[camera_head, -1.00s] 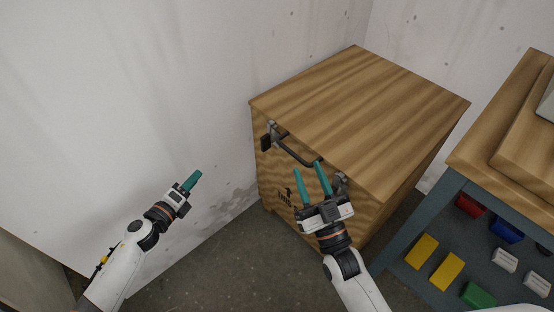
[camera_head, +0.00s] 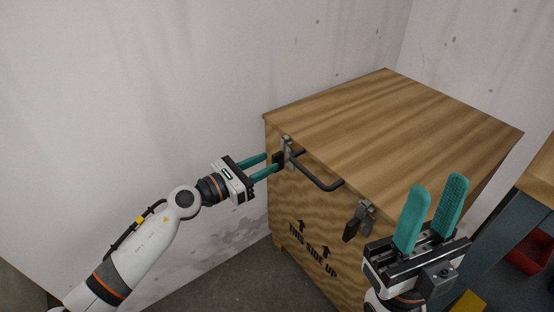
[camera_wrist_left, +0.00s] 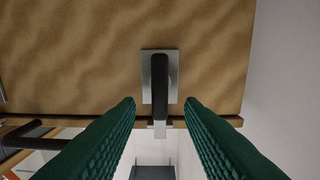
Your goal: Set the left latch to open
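The left latch (camera_head: 286,153) is a grey metal plate with a black lever on the front upper edge of a wooden crate (camera_head: 420,120). In the left wrist view the black lever (camera_wrist_left: 160,85) stands between the fingertips, with a gap on each side. My left gripper (camera_head: 272,163) is open, its teal fingers reaching to the latch from the left; contact cannot be told in the head view. The right latch (camera_head: 359,220) sits on the same crate face. My right gripper (camera_head: 437,210) is open and empty, in front of the crate's right side, fingers pointing up.
A black bar handle (camera_head: 322,182) sticks out between the two latches, close to my left fingers. A white wall (camera_head: 130,90) stands behind and left of the crate. A shelf unit with a red bin (camera_head: 530,260) is at the right.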

